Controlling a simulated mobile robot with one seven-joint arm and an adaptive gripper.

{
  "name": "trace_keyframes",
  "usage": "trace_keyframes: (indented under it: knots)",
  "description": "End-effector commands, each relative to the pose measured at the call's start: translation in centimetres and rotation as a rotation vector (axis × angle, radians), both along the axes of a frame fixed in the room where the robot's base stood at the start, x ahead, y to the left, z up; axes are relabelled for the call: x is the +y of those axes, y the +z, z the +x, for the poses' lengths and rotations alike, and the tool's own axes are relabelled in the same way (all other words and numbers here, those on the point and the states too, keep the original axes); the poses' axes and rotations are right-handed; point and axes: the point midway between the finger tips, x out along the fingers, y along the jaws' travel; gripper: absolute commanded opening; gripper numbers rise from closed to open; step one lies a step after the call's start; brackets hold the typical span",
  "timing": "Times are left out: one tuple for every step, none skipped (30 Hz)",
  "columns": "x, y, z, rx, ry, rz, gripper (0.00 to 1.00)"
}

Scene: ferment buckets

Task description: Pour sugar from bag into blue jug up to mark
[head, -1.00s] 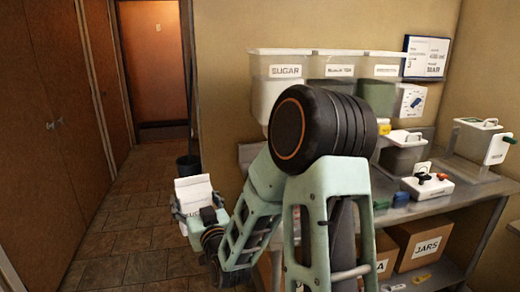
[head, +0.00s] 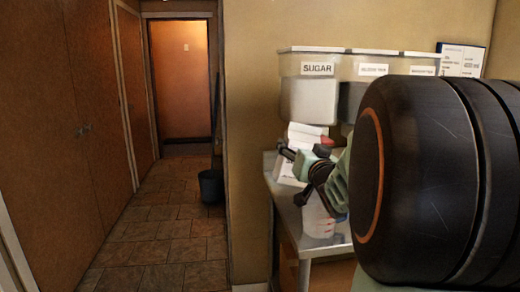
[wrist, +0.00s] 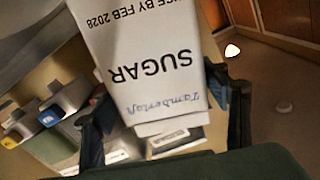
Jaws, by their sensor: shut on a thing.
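A white paper bag printed SUGAR (wrist: 150,50) fills the middle of the wrist view, its lettering upside down there. My gripper (wrist: 165,112) is shut on it, with one dark finger on each side. In the head view the bag (head: 305,135) is held at my gripper (head: 292,170), near the left end of the metal table and in front of the wall bins. My arm hides part of the bag. I cannot make out the blue jug or its mark in either current view.
A bin labelled SUGAR (head: 308,100) hangs on the wall beside other labelled bins. The metal table (head: 268,160) is mostly hidden by my arm. A dark bucket (head: 211,187) stands on the tiled floor.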

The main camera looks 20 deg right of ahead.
Motion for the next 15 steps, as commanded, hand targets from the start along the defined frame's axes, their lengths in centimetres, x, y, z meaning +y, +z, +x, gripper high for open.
trace_keyframes:
  knots:
    - [0.0,-0.6,0.0,-0.006,0.0,0.01,0.27]
    - [0.1,-0.9,0.0,-0.008,0.0,0.018,0.27]
    - [0.1,-1.3,0.1,-0.01,0.0,0.027,0.27]
    - [0.2,-1.6,0.1,-0.012,0.0,0.035,0.27]
    - [0.3,-1.9,0.1,-0.015,0.001,0.043,0.27]
    - [0.3,-2.3,0.1,-0.017,0.001,0.052,0.27]
    - [0.4,-2.6,0.1,-0.02,0.002,0.06,0.27]
    - [0.4,-2.8,0.2,-0.022,0.001,0.068,0.27]
    - [0.5,-3.2,0.2,-0.024,0.001,0.077,0.27]
    - [0.5,-3.5,0.2,-0.026,0.001,0.084,0.27]
    - [0.6,-3.8,0.2,-0.028,0.001,0.092,0.27]
    - [0.6,-4.2,0.2,-0.03,0.001,0.103,0.27]
    - [0.6,-4.5,0.2,-0.031,0.001,0.11,0.27]
    - [0.7,-4.8,0.2,-0.034,0.001,0.117,0.27]
    - [0.7,-5.1,0.2,-0.037,0.0,0.127,0.27]
